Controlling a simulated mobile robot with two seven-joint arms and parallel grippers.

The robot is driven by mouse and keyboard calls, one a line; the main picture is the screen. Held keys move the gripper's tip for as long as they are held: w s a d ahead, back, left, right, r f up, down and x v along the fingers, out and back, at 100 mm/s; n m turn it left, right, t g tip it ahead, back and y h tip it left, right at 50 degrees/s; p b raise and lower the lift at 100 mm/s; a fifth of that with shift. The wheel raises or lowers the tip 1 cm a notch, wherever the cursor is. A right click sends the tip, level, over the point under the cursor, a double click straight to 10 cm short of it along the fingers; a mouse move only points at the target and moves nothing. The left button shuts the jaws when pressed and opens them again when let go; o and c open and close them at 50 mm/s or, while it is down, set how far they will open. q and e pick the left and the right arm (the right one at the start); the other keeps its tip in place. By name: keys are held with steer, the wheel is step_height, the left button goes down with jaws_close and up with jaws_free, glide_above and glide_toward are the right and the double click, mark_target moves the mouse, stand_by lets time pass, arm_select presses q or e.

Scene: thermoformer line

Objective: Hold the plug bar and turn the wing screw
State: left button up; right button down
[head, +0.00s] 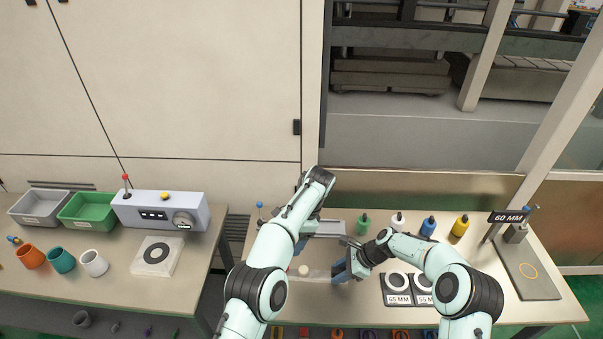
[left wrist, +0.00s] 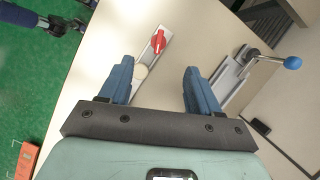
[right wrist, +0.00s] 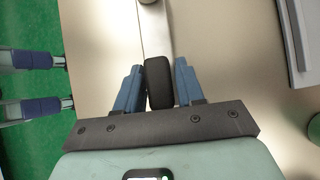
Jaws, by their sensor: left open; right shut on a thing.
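The plug bar is a flat pale bar on the bench, seen in the right wrist view (right wrist: 155,38) and the head view (head: 319,275). A round cream plug (left wrist: 140,72) sits on it, and the red wing screw (left wrist: 159,42) stands farther along it. My right gripper (right wrist: 159,85) is shut on the bar's black end grip (right wrist: 159,88). My left gripper (left wrist: 158,68) is open and empty, its fingertips short of the wing screw in the picture; I cannot tell their height above it.
A metal fixture with a blue-knobbed lever (left wrist: 291,62) stands beside the bar. Several bottles, such as the green one (head: 363,224), stand behind. Ring plates marked 65 MM (head: 397,299) and 55 MM lie right of my right gripper. A grey board (head: 530,278) lies farther right.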

arm_select(q)
steer(key=shift+r, duration=2.05)
arm_select(e)
steer(key=c, duration=0.6)
jaws_free()
steer(key=d+r, duration=0.3)
steer(key=r, duration=0.6)
steer(key=d+r, duration=0.4)
steer(key=r, duration=0.4)
steer(key=shift+r, duration=0.35)
arm_select(q)
steer(key=shift+s+f, duration=0.1)
arm_select(e)
steer(key=shift+s+d+f, duration=0.1)
steer(key=shift+s+f, duration=0.05)
steer(key=shift+s, duration=0.05)
